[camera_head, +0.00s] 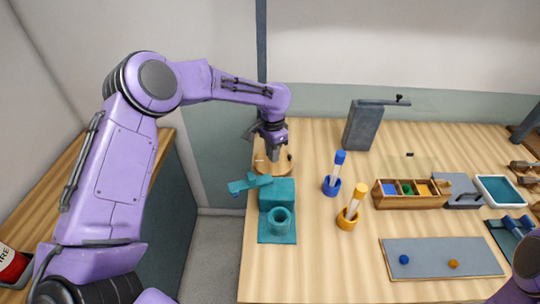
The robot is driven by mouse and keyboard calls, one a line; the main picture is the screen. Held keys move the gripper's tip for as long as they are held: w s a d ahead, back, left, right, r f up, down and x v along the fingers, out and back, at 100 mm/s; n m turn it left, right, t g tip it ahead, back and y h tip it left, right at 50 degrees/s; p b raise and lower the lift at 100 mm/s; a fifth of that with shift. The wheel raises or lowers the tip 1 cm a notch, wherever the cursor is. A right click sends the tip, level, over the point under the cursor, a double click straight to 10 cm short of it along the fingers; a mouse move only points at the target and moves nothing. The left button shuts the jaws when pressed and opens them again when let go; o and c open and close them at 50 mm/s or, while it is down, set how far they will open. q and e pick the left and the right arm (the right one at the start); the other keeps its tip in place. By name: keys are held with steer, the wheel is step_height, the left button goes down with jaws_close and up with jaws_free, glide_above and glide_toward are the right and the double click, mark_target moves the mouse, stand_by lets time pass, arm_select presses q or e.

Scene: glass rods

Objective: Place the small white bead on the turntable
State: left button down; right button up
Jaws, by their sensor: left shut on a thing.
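The turntable (287,168) is a round wooden disc near the table's back left edge, behind the teal stand. My left gripper (272,157) points down right over the turntable, with its fingertips at or just above the disc. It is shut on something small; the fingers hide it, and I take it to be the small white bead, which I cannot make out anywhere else. Whether it touches the disc I cannot tell. My right gripper is out of view; only a piece of my right arm shows at the lower right corner.
A teal stand (277,193) is close in front of the turntable. A blue holder (331,187) and a yellow holder (347,220) carry rods. A wooden compartment box (410,203) and a grey mat (440,250) with blue and orange beads are to the right. A grey block (362,130) stands behind.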

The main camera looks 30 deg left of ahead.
mark_target(271, 167)
arm_select(q)
steer(key=w+f, duration=0.1)
steer(key=w+a+f, duration=0.1)
steer(key=f, duration=0.1)
steer(key=shift+w+a, duration=0.1)
steer(key=shift+w, duration=0.05)
steer(key=shift+f+p, duration=0.4)
steer(key=shift+f, duration=0.3)
steer(key=shift+s+f, duration=0.4)
steer(key=shift+s, duration=0.15)
steer(key=shift+w+f, duration=0.2)
steer(key=shift+f, duration=0.05)
steer(key=c, duration=1.1)
jaws_free()
steer(key=shift+o, duration=0.4)
steer(key=shift+r, duration=0.1)
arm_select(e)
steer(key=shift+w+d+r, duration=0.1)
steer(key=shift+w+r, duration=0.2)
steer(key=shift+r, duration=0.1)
arm_select(q)
steer(key=shift+s, duration=0.1)
